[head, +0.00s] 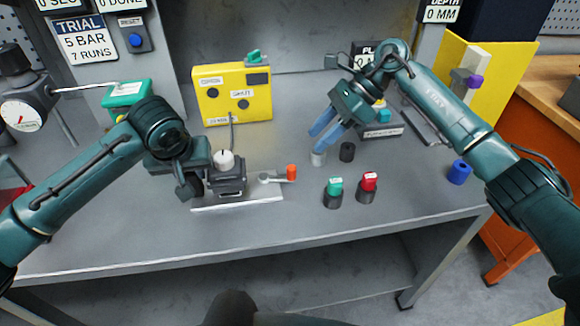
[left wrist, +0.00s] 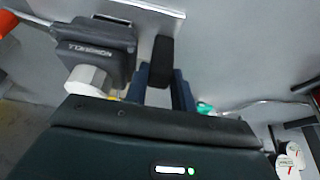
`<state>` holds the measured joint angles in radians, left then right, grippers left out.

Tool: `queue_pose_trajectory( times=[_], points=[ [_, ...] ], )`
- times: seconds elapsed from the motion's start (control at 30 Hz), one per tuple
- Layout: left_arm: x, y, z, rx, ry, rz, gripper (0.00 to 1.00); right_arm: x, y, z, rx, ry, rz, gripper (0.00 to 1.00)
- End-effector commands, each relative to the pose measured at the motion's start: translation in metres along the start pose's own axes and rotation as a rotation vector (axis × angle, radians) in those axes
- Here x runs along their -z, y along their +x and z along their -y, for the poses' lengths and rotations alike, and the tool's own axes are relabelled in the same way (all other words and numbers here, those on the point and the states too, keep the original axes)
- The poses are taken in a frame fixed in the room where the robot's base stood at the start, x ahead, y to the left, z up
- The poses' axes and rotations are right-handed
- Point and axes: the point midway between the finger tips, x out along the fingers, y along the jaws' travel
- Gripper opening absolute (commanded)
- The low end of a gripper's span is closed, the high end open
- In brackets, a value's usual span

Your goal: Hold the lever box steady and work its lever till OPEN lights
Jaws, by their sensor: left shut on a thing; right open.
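The lever box, a dark grey box (head: 229,182) with a white knob (head: 224,158) on top, stands on a pale plate on the bench. In the left wrist view the box (left wrist: 97,45) is at upper left. A short lever with an orange grip (head: 291,172) sticks out to its right. My left gripper (head: 188,185) is beside the box's left side. In the left wrist view its blue fingers are closed around a black handle (left wrist: 162,62) beside the box. My right gripper (head: 325,133) is open and empty, pointing down behind and right of the lever.
Green (head: 334,190) and red (head: 368,185) topped cylinders stand right of the lever. A black cylinder (head: 347,151) is near my right fingers.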

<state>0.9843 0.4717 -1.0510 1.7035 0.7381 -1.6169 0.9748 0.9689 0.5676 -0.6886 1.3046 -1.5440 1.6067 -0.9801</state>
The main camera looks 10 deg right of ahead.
Motion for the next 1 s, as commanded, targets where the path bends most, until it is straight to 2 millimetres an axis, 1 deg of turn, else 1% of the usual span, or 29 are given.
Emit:
queue_pose_trajectory(
  times=[0.03,0.2,0.27,0.33,0.43,0.6,0.8,0.9,1.0],
  points=[
    [-0.002,0.002,0.001,0.005,0.0,0.006,0.0,0.006,-0.002,0.001,0.008,-0.031,0.024,0.41],
    [-0.002,0.002,0.001,0.005,0.0,0.006,0.0,0.015,-0.007,0.002,0.028,-0.109,0.068,0.41],
    [-0.002,0.002,0.001,0.005,0.0,0.006,0.0,0.016,-0.004,0.002,0.029,-0.118,0.072,0.41],
    [-0.002,0.002,0.001,0.005,0.0,0.006,0.0,0.015,0.002,0.002,0.029,-0.122,0.074,0.41],
    [-0.002,0.002,0.001,0.005,0.0,0.006,0.0,0.014,0.018,0.002,0.028,-0.122,0.074,0.41],
    [-0.002,0.002,0.001,0.004,0.0,0.006,0.0,0.011,0.054,0.003,0.026,-0.12,0.073,0.41],
    [-0.002,0.002,0.001,0.004,0.0,0.006,0.0,0.008,0.089,0.004,0.029,-0.12,0.073,0.41],
    [-0.002,0.002,0.001,0.004,0.0,0.006,0.0,0.008,0.101,0.005,0.029,-0.12,0.072,0.41],
    [-0.002,0.002,0.001,0.004,0.0,0.006,0.0,0.007,0.108,0.005,0.03,-0.12,0.072,0.41]
  ],
)
